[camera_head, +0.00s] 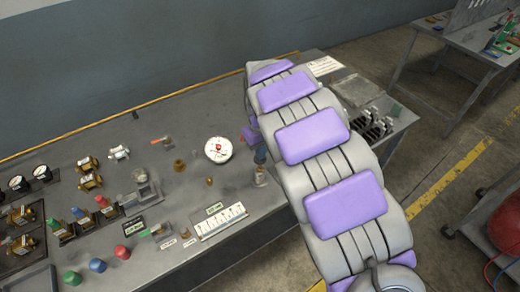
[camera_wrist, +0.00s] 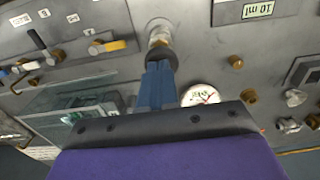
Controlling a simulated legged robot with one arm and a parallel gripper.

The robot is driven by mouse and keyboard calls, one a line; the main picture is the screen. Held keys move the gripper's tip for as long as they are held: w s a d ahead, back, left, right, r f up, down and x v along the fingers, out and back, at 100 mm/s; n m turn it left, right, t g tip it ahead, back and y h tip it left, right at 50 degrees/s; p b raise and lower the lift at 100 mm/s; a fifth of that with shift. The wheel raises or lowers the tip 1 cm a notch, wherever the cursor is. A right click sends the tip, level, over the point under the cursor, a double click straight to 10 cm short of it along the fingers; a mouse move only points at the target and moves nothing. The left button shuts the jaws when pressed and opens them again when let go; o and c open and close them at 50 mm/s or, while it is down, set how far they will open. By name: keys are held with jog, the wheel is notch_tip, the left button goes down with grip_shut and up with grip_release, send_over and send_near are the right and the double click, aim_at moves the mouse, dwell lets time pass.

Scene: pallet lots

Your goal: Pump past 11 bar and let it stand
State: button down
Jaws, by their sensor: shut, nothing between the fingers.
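A round white pressure gauge (camera_head: 218,149) with a red centre lies on the grey bench. In the wrist view the gauge (camera_wrist: 201,96) is partly hidden behind my gripper, and its reading is too small to tell. A small upright pump (camera_head: 260,178) stands right of the gauge, near the bench's front edge. In the wrist view its dark round knob (camera_wrist: 160,60) tops a pale metal stem. My gripper (camera_wrist: 158,68) has its blue fingers shut, with the tips at the knob. Whether they touch it I cannot tell. In the head view my gripper (camera_head: 260,156) is just above the pump.
Brass fittings (camera_head: 179,165), coloured knobs and small valves crowd the bench's left half. A glass box (camera_wrist: 75,98) and small levers (camera_wrist: 107,47) show in the wrist view. My arm hides the bench's right part.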

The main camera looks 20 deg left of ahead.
notch_tip(320, 180, down, 3)
jog(key=shift+f, duration=0.1)
jog(key=shift+s+d+f, duration=0.1)
jog(key=shift+s+f, duration=0.05)
jog(key=shift+f, duration=0.1)
jog(key=shift+r+p, duration=0.1)
jog(key=shift+p, duration=0.2)
jog(key=shift+r, duration=0.25)
notch_tip(320, 180, up, 14)
jog(key=p, duration=0.3)
jog(key=shift+w+f+p, duration=0.15)
jog(key=shift+w+p, duration=0.1)
jog(key=shift+p, duration=0.05)
dwell(0.6)
